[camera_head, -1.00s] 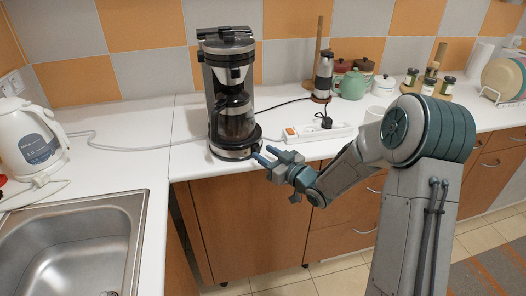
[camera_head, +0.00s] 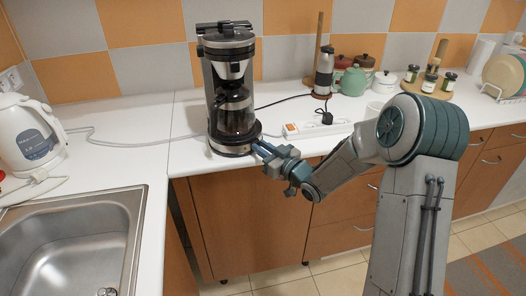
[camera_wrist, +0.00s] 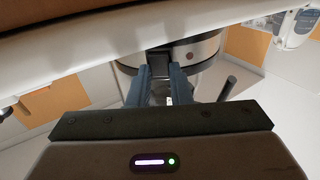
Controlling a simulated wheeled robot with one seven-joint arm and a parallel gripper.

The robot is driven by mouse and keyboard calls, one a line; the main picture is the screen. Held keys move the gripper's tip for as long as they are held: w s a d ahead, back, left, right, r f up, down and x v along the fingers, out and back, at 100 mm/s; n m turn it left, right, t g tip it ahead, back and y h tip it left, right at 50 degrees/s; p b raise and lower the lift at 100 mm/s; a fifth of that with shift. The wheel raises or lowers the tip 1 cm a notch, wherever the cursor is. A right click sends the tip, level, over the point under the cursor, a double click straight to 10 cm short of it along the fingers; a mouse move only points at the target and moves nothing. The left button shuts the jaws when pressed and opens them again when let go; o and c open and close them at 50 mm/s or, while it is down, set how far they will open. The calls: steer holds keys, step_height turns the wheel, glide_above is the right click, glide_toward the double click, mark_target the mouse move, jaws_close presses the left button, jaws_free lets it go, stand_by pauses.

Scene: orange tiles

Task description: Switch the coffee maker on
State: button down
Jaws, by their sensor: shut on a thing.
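The coffee maker (camera_head: 229,85), black and silver with a glass carafe (camera_head: 234,112), stands upright near the counter's front edge in the head view. My gripper (camera_head: 258,147) reaches its base from the front right. In the wrist view, the coffee maker's silver base band (camera_wrist: 205,47) shows beyond my gripper (camera_wrist: 159,72). The two blue-grey fingers are shut on a small dark part (camera_wrist: 159,63) at this base. Whether this part is the power switch, and which way it is set, I cannot tell. A small reddish-brown round spot (camera_wrist: 191,56) is on the band beside it.
A white power strip (camera_head: 318,128) lies right of the coffee maker, with a black plug in it. A grinder (camera_head: 324,72), pots and jars stand farther back. A white kettle (camera_head: 30,135) and a sink (camera_head: 70,245) are at left. The counter between is mostly clear.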

steer(key=shift+f+t+y+b, duration=0.5)
steer(key=shift+t+b, duration=0.2)
steer(key=shift+b, duration=1.85)
steer(key=shift+r+t+y+b, duration=0.25)
steer(key=shift+t+y+b, duration=0.05)
steer(key=shift+b, duration=0.25)
steer(key=c, duration=1.3)
jaws_free()
steer(key=b+v, duration=0.1)
steer(key=v, duration=1.3)
steer(key=shift+w, duration=0.1)
